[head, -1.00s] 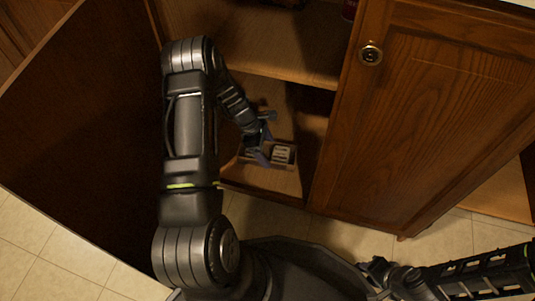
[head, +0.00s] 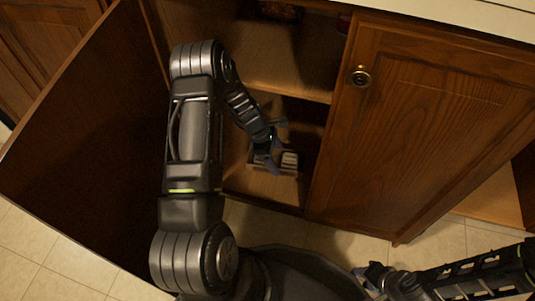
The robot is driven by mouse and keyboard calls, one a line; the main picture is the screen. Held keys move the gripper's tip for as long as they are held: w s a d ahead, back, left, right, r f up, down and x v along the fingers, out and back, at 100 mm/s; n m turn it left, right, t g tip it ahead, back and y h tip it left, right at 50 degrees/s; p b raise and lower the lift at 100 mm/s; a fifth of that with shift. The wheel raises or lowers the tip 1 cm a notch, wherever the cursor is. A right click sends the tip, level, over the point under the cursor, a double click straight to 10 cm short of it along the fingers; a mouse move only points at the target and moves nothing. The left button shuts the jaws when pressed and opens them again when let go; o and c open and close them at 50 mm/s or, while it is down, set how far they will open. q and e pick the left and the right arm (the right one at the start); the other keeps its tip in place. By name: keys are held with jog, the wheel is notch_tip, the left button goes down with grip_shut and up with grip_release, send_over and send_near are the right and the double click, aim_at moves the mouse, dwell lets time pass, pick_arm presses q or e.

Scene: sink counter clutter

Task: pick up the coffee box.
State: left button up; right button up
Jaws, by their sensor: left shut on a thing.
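The coffee box (head: 289,160) is a small box with a pale, striped top face, low inside the open cabinet. My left gripper (head: 272,150) reaches into the cabinet from above and is shut on the box, with its bluish fingers at the box's left part. The gripper hides some of the box, and I cannot tell whether the box touches the cabinet floor. My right gripper (head: 374,276) is at the bottom of the view, outside the cabinet and away from the box; its jaws are too dark to read.
The left cabinet door (head: 90,140) stands open, and the right door (head: 430,120) is closed with a round knob (head: 360,76). A shelf (head: 290,75) above the gripper holds a dark item (head: 280,11) at its back. Tiled floor (head: 75,260) lies in front.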

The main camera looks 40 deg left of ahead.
pick_arm(q)
jog(key=w+d+p, duration=0.1)
jog(key=d, duration=0.3)
jog(key=w+d+p, duration=0.1)
jog(key=w+d, duration=0.1)
jog(key=d, duration=0.2)
jog(key=w+d+p, duration=0.1)
jog(key=d, duration=0.4)
jog(key=shift+w+d, duration=0.1)
jog(key=shift+w, duration=0.2)
